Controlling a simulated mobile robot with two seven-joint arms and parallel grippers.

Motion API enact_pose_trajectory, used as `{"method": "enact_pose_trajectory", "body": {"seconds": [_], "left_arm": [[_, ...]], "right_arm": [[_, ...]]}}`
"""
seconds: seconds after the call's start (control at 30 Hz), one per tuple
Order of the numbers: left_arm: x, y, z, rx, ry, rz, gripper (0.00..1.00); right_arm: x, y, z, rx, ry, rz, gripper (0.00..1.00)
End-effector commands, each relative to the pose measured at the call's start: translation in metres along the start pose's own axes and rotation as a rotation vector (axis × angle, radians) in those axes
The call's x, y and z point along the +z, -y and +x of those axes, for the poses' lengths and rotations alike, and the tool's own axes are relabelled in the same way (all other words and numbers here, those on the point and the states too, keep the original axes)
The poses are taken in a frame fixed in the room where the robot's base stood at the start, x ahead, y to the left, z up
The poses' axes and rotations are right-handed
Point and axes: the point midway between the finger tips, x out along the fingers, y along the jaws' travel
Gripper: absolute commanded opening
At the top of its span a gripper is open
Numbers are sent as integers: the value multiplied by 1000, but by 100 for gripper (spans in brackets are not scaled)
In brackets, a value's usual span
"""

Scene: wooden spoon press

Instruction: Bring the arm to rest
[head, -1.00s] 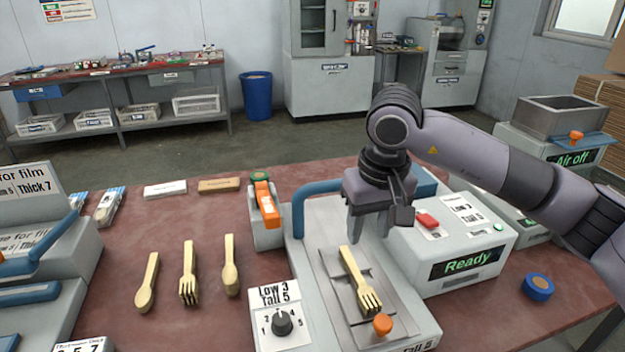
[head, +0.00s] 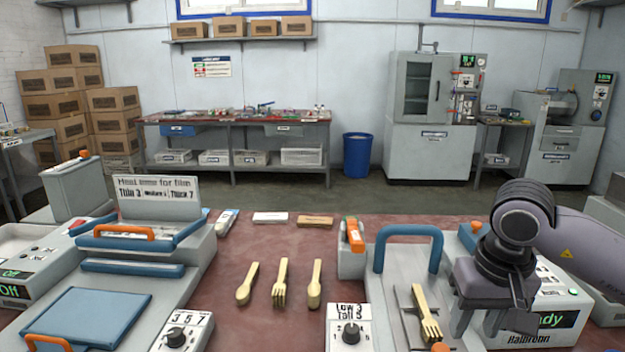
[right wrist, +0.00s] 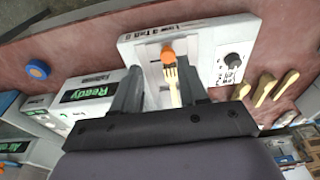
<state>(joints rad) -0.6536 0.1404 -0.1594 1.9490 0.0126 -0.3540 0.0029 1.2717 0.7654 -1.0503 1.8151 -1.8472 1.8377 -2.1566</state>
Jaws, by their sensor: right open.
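My right gripper (head: 477,324) hangs fingers down over the right side of the press (head: 385,325). Its two fingers are apart with nothing between them. A wooden fork (head: 426,314) lies on the press bed, tines toward the near orange knob (head: 440,347), just left of the gripper in the head view. In the right wrist view the open fingers (right wrist: 158,88) show, with the fork (right wrist: 174,88) lying beyond them, near the right finger. Whether a finger touches the press cannot be told. My left gripper is not in view.
The control box (right wrist: 97,90) reading "Ready" sits beside the press. A blue roll (right wrist: 38,69) lies on the table.

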Motion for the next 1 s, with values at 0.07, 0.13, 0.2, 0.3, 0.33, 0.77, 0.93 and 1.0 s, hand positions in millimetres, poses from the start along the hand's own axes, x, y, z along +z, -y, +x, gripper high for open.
{"method": "enact_pose_trajectory", "body": {"seconds": [0.07, 0.13, 0.2, 0.3, 0.33, 0.77, 0.93, 1.0], "left_arm": [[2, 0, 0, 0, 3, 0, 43], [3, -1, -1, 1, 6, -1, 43], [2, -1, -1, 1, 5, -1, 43], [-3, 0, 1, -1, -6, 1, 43], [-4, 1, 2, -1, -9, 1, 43], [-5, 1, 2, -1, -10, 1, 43], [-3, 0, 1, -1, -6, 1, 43], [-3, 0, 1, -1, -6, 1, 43]], "right_arm": [[14, 27, 17, -112, 63, 37, 43], [29, 54, 27, -228, 130, 94, 43], [44, 81, 35, -345, 211, 162, 43], [69, 120, 39, -519, 362, 288, 43], [76, 132, 38, -572, 416, 333, 43], [103, 220, -19, -1112, 1557, 1269, 43], [74, 199, -10, -1129, 2132, 1694, 43], [62, 184, 4, 1044, -2269, -1771, 43]]}}
